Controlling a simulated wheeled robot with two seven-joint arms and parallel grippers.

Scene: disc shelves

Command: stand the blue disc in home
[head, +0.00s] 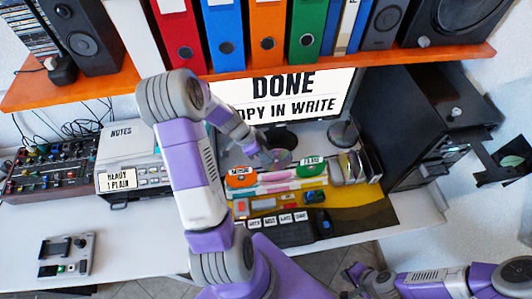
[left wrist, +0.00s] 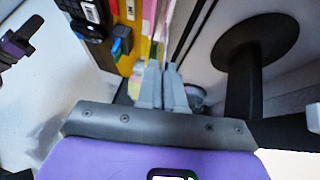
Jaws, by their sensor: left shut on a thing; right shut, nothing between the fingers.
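My left gripper (head: 268,158) reaches down over the back of the desk, below the monitor. In the left wrist view its grey fingers (left wrist: 162,85) are shut. A greyish, shiny disc (head: 281,157) shows at the fingertips in the head view; its colour is hard to make out, and the fingers hide part of it. Just in front stands a low rack (head: 290,182) with an orange label (head: 240,177) and a green label (head: 312,166), whose words are too small to read. My right gripper (head: 358,273) is shut and empty, low at the front.
The monitor (head: 290,95) stands behind, with a shelf of binders (head: 240,70) above. Upright sleeves (head: 355,166) and a black computer case (head: 420,120) are to the right. A labelled box (head: 135,165) is to the left. The front left desk is mostly clear.

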